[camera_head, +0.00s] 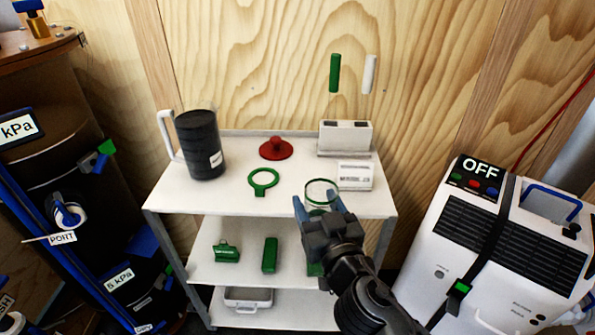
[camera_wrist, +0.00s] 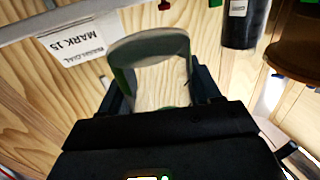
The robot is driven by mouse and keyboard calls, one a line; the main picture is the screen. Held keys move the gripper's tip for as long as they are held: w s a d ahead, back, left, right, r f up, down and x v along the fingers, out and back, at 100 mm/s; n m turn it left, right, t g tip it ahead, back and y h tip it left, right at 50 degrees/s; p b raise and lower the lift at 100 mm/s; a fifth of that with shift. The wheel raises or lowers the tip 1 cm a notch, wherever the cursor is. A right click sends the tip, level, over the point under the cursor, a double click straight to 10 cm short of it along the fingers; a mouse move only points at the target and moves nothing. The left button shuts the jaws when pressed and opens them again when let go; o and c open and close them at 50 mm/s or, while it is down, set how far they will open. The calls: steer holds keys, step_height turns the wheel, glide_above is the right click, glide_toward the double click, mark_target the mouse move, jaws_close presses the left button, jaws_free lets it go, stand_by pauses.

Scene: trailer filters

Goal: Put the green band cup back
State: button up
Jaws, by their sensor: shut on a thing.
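The green band cup (camera_head: 322,184) is a clear, round cup with a green band, held between the blue fingers of my gripper (camera_head: 318,204). In the head view it appears over the front right of the white cart's top shelf (camera_head: 220,200), in front of a small white labelled block (camera_head: 356,176). In the wrist view the cup (camera_wrist: 150,42) fills the space between the fingers, and its green edge shows at the left. My gripper hides its lower part, so I cannot tell whether it touches the shelf.
A black jug (camera_head: 200,145), a red knobbed lid (camera_head: 276,150), a green ring (camera_head: 264,180) and a white slotted box (camera_head: 345,137) stand on the top shelf. Green pieces (camera_head: 270,255) lie on the shelf below. A white machine marked OFF (camera_head: 500,235) stands to the right.

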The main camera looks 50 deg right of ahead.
steer(key=p+x, duration=0.3)
steer(key=x, duration=0.7)
steer(key=shift+w+d+r, duration=0.1)
steer(key=p+x, duration=0.1)
steer(key=x, duration=0.3)
steer(key=shift+r, duration=0.1)
steer(key=shift+f+b, duration=0.4)
steer(key=shift+f, duration=0.45)
steer(key=shift+f, duration=0.3)
steer(key=o, duration=1.2)
steer(key=shift+r, duration=0.1)
steer(key=shift+c, duration=0.2)
